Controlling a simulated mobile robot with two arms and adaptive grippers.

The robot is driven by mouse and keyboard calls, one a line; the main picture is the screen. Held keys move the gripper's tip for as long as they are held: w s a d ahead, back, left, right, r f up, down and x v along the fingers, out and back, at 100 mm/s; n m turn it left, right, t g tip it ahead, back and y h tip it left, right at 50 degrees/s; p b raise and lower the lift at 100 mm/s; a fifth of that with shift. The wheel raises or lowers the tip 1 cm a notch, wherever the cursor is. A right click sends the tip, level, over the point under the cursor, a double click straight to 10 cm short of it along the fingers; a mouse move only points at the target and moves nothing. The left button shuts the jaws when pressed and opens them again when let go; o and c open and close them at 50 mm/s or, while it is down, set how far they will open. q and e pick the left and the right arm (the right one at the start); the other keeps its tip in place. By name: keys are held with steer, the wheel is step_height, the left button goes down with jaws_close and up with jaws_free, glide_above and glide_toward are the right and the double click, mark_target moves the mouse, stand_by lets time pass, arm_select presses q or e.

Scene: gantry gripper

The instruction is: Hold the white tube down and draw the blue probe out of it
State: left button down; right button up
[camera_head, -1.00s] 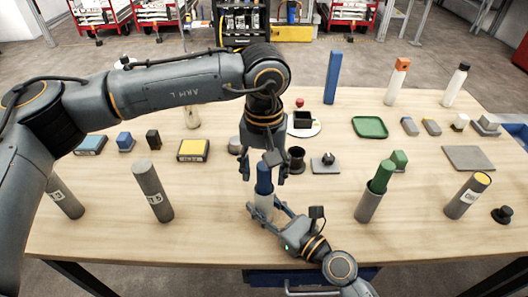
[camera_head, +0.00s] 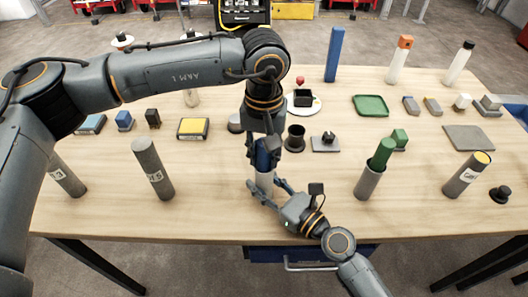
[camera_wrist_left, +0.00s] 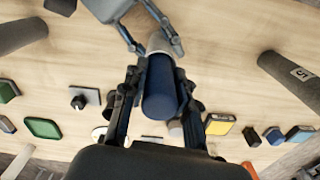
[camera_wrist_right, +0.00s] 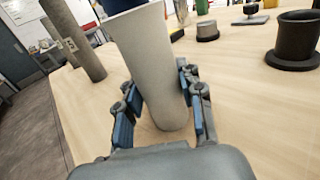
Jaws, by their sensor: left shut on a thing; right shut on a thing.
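The white tube (camera_head: 264,182) stands upright on the wooden table near its front edge; it fills the middle of the right wrist view (camera_wrist_right: 152,70). The blue probe (camera_head: 263,156) sticks up out of its top. My left gripper (camera_head: 264,150) points down from above, with its fingers on both sides of the probe, shut on it. In the left wrist view the probe (camera_wrist_left: 160,90) lies between the fingers (camera_wrist_left: 157,95). My right gripper (camera_head: 266,187) reaches in low from the front right and is shut on the tube; its fingers (camera_wrist_right: 160,105) flank the tube. The probe's lower end is hidden inside the tube.
A grey tube (camera_head: 152,168) stands to the left. A grey tube with a green probe (camera_head: 381,154) stands to the right. A black flanged cup (camera_head: 295,138) and a small fixture (camera_head: 326,142) are close behind my grippers. The table front is mostly clear.

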arm_select(q)
steer(key=shift+r, duration=1.55)
arm_select(e)
steer(key=shift+f, duration=0.1)
arm_select(q)
steer(key=shift+r, duration=0.15)
steer(key=shift+r, duration=1.35)
steer(key=shift+r, duration=0.1)
steer(key=shift+r, duration=1.35)
steer(key=shift+r, duration=0.1)
steer(key=shift+r, duration=1.4)
steer(key=shift+r, duration=1.5)
